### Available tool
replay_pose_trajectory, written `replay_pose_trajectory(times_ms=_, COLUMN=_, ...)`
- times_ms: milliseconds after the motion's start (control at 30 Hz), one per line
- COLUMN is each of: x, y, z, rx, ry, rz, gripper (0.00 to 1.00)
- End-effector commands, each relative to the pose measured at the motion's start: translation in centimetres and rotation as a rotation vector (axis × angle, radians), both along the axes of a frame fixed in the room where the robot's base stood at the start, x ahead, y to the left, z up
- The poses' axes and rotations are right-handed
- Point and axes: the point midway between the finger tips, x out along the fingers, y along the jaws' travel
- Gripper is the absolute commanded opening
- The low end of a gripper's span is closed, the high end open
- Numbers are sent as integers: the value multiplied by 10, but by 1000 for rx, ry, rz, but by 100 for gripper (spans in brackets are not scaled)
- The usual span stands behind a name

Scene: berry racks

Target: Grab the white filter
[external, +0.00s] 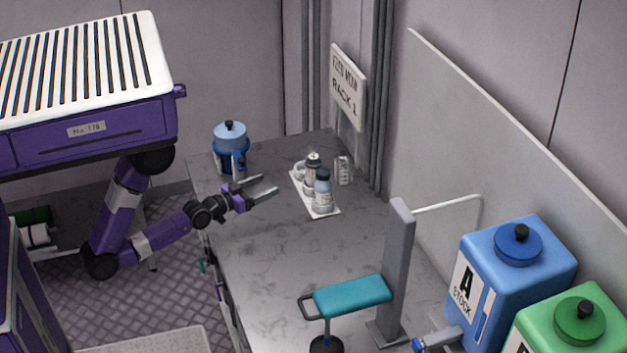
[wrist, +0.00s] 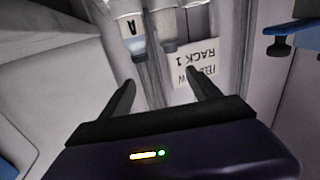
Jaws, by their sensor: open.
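A small white cylinder with grey markings (external: 343,170) stands on the bench behind the tray in the external view; it may be the white filter, but it is too small to be sure. A white round piece (external: 299,169) also shows at the tray's far end, partly hidden by a bottle. My gripper (external: 266,185) is open and empty above the bench, left of the tray and apart from everything. In the wrist view, my open fingers (wrist: 163,88) have nothing between them, and I cannot make out the filter there.
A blue jug (external: 230,150) stands at the far left of the bench. A grey post (external: 398,265) and teal-topped stand (external: 350,296) are nearer. Bare bench (external: 275,255) lies between.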

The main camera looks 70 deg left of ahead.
Motion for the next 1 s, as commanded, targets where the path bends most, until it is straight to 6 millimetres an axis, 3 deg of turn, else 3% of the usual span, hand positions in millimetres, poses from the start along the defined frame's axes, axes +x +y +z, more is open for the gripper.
replay_pose_trajectory(times_ms=33, x=17, y=16, z=9, rx=0, ry=-8, rz=22, gripper=72)
replay_pose_trajectory(times_ms=200, x=66, y=62, z=20, rx=-17, ry=25, rz=61, gripper=72)
replay_pose_trajectory(times_ms=433, x=121, y=107, z=29, rx=-47, ry=121, rz=40, gripper=72)
replay_pose_trajectory(times_ms=567, x=139, y=108, z=14, rx=-65, ry=216, rz=-26, gripper=72)
replay_pose_trajectory(times_ms=700, x=137, y=93, z=-18, rx=-83, ry=324, rz=-97, gripper=72)
replay_pose_trajectory(times_ms=867, x=137, y=84, z=-30, rx=-70, ry=377, rz=-135, gripper=72)
replay_pose_trajectory(times_ms=1000, x=150, y=86, z=-34, rx=-65, ry=378, rz=-135, gripper=72)
